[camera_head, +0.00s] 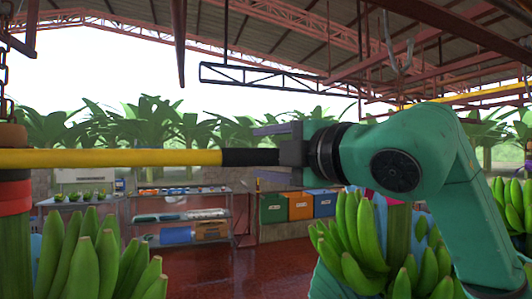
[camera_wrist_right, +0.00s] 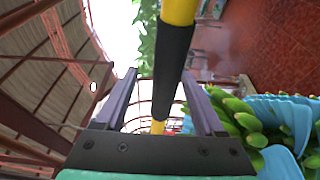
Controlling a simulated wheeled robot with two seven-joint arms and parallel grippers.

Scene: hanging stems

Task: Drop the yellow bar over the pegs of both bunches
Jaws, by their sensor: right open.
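The yellow bar (camera_head: 110,158) lies level across the left half of the head view, with a black sleeve (camera_head: 250,157) near my right gripper (camera_head: 284,152). In the right wrist view the sleeve (camera_wrist_right: 172,60) passes between my two open fingers, with no clear clamping. At the left edge the bar crosses in front of the left bunch's stem (camera_head: 14,235), which has a red band; I cannot tell whether a peg is through it. The right bunch (camera_head: 350,240) hangs behind my right arm, which hides its stem top and peg. My left gripper is out of view.
A chain (camera_head: 5,75) hangs above the left stem. Green bananas (camera_head: 85,255) fill the lower left. Shelves (camera_head: 180,215) and coloured bins (camera_head: 298,207) stand farther back. The red floor (camera_head: 235,275) between the bunches is clear.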

